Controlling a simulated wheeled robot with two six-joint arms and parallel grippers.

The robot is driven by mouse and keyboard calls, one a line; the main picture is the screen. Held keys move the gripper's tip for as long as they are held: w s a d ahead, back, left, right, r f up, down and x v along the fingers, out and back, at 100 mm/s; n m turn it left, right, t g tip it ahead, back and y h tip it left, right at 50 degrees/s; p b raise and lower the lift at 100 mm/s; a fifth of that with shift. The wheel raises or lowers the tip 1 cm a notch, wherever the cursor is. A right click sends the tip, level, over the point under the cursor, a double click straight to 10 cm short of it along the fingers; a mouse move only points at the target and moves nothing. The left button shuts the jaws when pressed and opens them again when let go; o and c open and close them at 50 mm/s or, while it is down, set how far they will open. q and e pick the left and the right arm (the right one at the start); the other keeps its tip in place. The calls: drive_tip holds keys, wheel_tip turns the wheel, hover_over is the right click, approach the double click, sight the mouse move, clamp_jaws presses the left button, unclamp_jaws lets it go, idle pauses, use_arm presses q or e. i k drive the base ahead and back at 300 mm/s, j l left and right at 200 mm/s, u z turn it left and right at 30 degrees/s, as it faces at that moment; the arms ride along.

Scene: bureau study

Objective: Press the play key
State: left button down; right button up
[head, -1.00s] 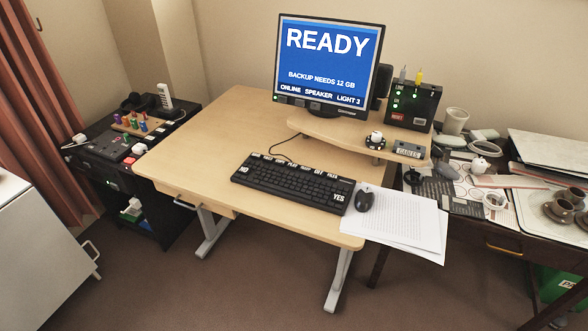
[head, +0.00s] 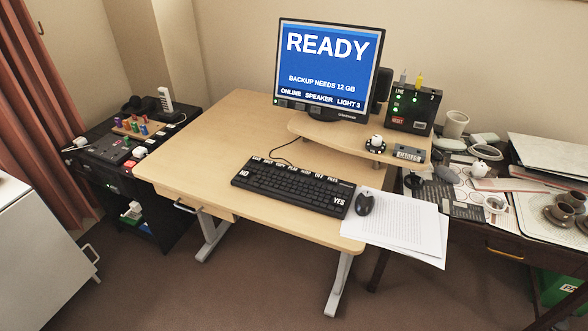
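A black keyboard (head: 290,189) lies on the wooden desk, with a row of small white-lettered labels along its back edge. One label near the middle of that row seems to read PLAY (head: 293,168), though the lettering is very small. Neither of my grippers is in view, and nothing covers the keyboard.
A mouse (head: 364,203) and papers (head: 405,228) lie right of the keyboard. A raised shelf (head: 335,137) holds the monitor and a black box (head: 411,109). A black side table (head: 120,157) with devices stands left, a cluttered table right. The desk's left part is clear.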

sight(292, 169)
drive_tip(key=i+l, duration=0.85)
drive_tip(key=l, duration=0.25)
